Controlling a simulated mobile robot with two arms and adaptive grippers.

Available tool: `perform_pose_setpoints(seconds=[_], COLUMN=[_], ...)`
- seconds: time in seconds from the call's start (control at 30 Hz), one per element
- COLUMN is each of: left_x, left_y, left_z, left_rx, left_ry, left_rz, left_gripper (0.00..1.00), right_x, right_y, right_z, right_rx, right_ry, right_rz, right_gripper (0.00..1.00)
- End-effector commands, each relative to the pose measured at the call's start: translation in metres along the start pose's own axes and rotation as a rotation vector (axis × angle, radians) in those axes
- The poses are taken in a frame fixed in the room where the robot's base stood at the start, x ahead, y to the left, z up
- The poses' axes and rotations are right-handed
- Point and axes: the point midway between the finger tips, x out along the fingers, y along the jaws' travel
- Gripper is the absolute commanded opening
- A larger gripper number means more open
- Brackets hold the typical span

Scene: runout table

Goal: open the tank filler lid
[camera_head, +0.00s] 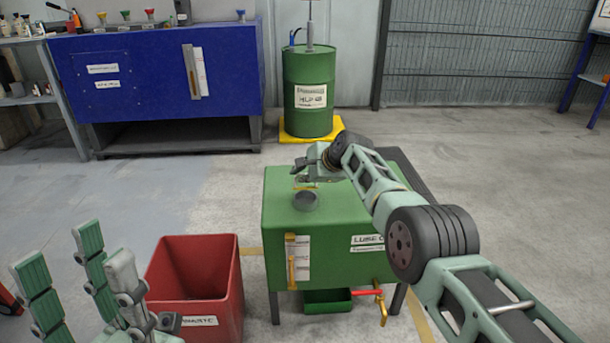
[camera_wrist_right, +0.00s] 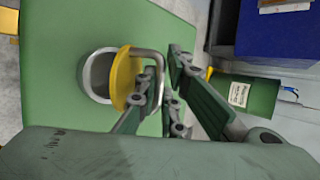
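The green tank (camera_head: 335,220) stands in the middle of the head view, with a round grey filler neck (camera_head: 306,201) on its top. In the right wrist view the filler neck (camera_wrist_right: 100,75) shows its grey inside. The yellow lid (camera_wrist_right: 121,78) stands tilted up at the neck's edge, its grey loop handle (camera_wrist_right: 149,53) towards my fingers. My right gripper (camera_wrist_right: 163,88) has fingers on both sides of the handle; whether they grip it is unclear. In the head view my right gripper (camera_head: 303,172) hides part of the lid. My left gripper (camera_head: 88,262) is open and empty at lower left.
A red bin (camera_head: 195,270) stands left of the tank, near my left gripper. A green drum (camera_head: 308,95) on a yellow base is behind the tank. A blue cabinet (camera_head: 150,75) stands at back left. A red-handled tap (camera_head: 380,303) sticks out low on the tank's front.

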Motion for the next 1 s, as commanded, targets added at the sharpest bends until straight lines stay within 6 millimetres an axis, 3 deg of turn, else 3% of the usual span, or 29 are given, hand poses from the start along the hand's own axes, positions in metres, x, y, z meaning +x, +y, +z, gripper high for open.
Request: perform_pose_setpoints(seconds=[0.57, 1.0], left_x=[0.0, 0.0], left_y=[0.0, 0.0], left_z=[0.0, 0.0], left_rx=[0.001, 0.0], left_ry=[0.0, -0.001], left_rz=[0.0, 0.0], left_gripper=[0.4, 0.4], right_x=[-0.003, -0.028], right_y=[-0.002, -0.001], right_z=[0.0, 0.0], right_rx=[0.004, 0.003], right_ry=[-0.003, -0.001], right_rz=[-0.005, -0.006], right_gripper=[0.14, 0.14])
